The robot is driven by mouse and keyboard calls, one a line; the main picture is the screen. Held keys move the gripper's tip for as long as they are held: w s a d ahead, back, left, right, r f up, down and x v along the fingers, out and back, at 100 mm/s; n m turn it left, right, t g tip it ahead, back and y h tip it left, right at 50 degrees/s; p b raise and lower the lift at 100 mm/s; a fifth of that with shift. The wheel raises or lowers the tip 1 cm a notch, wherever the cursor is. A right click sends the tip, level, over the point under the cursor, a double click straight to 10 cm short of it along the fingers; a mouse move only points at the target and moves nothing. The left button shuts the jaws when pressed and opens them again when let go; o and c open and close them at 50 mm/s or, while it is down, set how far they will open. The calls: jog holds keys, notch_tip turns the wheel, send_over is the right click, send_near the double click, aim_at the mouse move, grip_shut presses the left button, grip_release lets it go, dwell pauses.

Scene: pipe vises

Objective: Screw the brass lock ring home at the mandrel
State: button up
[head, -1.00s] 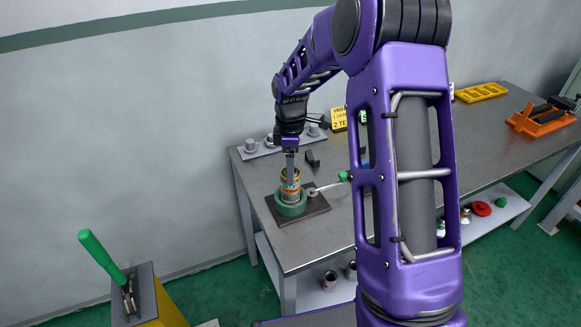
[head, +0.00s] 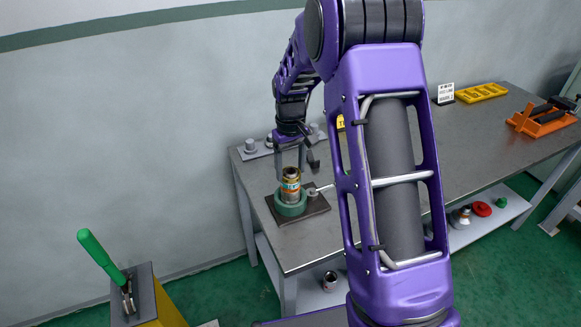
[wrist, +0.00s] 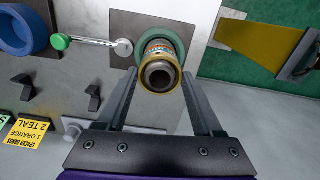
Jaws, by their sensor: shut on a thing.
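The brass lock ring (head: 291,171) sits at the top of the upright mandrel stack; its gold rim also shows in the wrist view (wrist: 177,81). Below it on the mandrel are spacers (head: 291,187) with orange and teal bands. The stack stands in a green collar (head: 290,210) on a dark square plate (head: 316,206). My gripper (head: 291,174) points down over the mandrel, one finger on each side, shut on the ring. In the wrist view my gripper (wrist: 159,74) frames the ring and the dark bore. The ring's threads are hidden.
A lever with a green knob (wrist: 60,41) reaches out beside the collar. A blue ring (wrist: 22,32), black hooked pieces (wrist: 94,97) and a yellow sign (wrist: 25,133) are nearby. A yellow stand with a green-handled lever (head: 98,252) is at front left. An orange vise (head: 541,118) is far right.

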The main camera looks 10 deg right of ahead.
jog(key=shift+m, duration=1.2)
jog(key=shift+m, duration=0.8)
jog(key=m, duration=0.8)
jog(key=shift+m, duration=0.3)
jog(key=m, duration=0.4)
jog(key=o, duration=1.5)
jog(key=shift+c, duration=0.2)
